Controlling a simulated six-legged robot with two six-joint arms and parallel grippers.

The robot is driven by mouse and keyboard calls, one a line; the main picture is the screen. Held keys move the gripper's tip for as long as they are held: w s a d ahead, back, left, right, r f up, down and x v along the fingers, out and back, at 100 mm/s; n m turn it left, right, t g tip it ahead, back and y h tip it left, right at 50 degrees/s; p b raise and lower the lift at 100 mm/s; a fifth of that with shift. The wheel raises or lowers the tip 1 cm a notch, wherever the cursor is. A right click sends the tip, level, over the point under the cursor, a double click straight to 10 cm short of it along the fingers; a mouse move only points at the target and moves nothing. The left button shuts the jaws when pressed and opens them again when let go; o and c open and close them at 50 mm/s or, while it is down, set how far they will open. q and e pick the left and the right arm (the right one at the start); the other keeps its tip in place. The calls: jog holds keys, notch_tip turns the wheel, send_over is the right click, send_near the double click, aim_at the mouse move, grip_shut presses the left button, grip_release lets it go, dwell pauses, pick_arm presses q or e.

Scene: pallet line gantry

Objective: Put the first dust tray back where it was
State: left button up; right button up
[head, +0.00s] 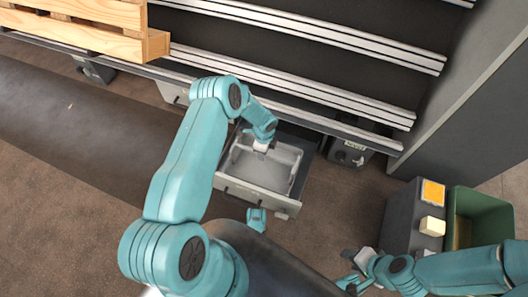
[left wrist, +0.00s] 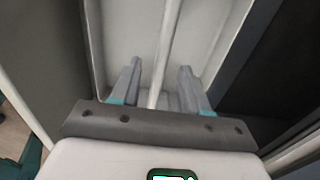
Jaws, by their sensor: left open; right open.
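A light grey dust tray (head: 262,168) sits in the pulled-out drawer (head: 258,197) under the conveyor. My left gripper (head: 262,146) is over the tray's inside, toward its back. In the left wrist view my left gripper (left wrist: 160,66) is open, with its two fingers on either side of a pale bar (left wrist: 163,42) running along the tray (left wrist: 215,35). I cannot tell whether the fingers touch it. My right gripper (head: 352,270) is open and empty at the lower right, apart from the tray and drawer.
Closed units (head: 347,150) stand under the conveyor rails (head: 300,95). A wooden pallet (head: 90,25) lies on the rails at upper left. Brown floor lies open between drawer and box.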

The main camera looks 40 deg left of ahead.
pick_arm(q)
notch_tip(320, 180, up, 9)
jog(key=p, duration=0.3)
jog(key=s+d+r+n+h, duration=0.25)
jog(key=s+d+n, duration=0.45)
jog(key=d, duration=0.5)
jog(key=s+d+r+n, duration=0.2)
jog(key=s+d+n, duration=0.1)
jog(key=s+n, duration=0.2)
jog(key=s+d+r+n+h, duration=0.1)
jog(key=s+d+r+n, duration=0.1)
jog(key=s+n, duration=0.3)
jog(key=s+d, duration=0.1)
jog(key=s, duration=0.2)
jog(key=shift+s+d+r+n+t, duration=0.2)
jog(key=shift+s+r+n+t, duration=0.05)
jog(key=shift+r+n+t, duration=0.1)
jog(key=shift+h, duration=0.25)
